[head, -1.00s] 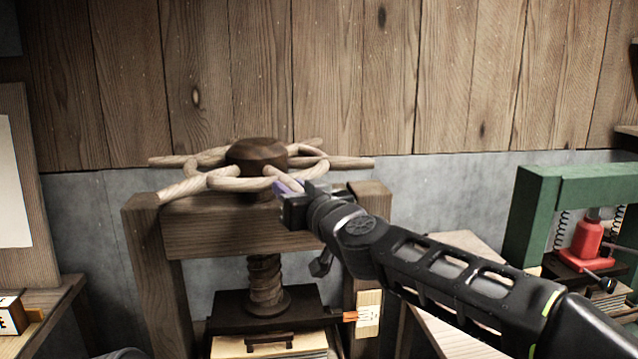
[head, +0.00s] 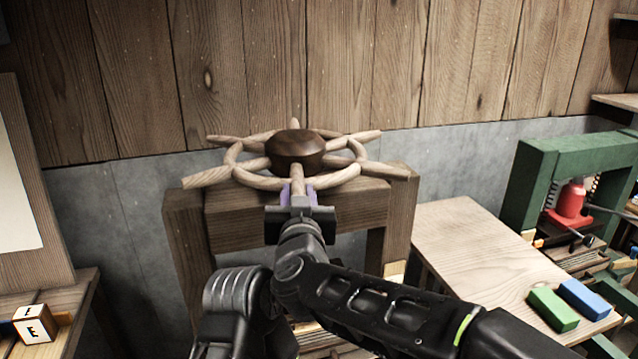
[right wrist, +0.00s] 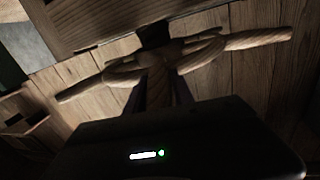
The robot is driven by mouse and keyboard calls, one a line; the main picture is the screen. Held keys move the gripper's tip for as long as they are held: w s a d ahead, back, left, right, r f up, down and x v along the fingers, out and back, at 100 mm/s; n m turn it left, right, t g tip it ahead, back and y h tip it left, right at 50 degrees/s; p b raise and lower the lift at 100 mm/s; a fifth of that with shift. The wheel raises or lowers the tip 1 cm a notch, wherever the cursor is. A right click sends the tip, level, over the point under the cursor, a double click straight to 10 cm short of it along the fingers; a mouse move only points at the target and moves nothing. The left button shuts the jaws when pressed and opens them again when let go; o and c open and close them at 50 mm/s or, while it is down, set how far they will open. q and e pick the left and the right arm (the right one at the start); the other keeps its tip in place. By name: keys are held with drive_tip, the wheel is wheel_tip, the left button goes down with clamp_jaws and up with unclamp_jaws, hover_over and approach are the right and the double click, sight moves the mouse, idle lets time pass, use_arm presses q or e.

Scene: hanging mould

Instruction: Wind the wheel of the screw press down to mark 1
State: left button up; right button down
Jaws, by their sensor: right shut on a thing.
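The press wheel (head: 350,178) has a dark round hub, a pale wooden rim and several pale spokes jutting past it. It sits above the brown wooden press frame (head: 230,232). My right gripper (head: 298,194) is shut on the near spoke, which points toward me; its purple finger pads lie either side of it. In the right wrist view, the wheel's spokes (right wrist: 258,39) spread to both sides beyond my gripper (right wrist: 158,92). My right arm hides the screw and most of the press plate. A pale scale piece (head: 395,270) shows at the right post; its marks cannot be read. My left gripper is out of view.
A side table (head: 470,250) stands right of the press, with a green block (head: 553,309) and a blue block (head: 585,299). A green press frame (head: 535,185) with a red jack (head: 571,201) stands behind. A lettered cube (head: 35,324) lies at the lower left.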

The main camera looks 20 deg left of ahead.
drive_tip(key=shift+s+a+r, duration=0.1)
drive_tip(key=shift+s+r, duration=0.05)
drive_tip(key=shift+r, duration=0.75)
drive_tip(key=c, duration=1.5)
unclamp_jaws()
drive_tip(key=o, duration=0.4)
drive_tip(key=shift+f, duration=0.4)
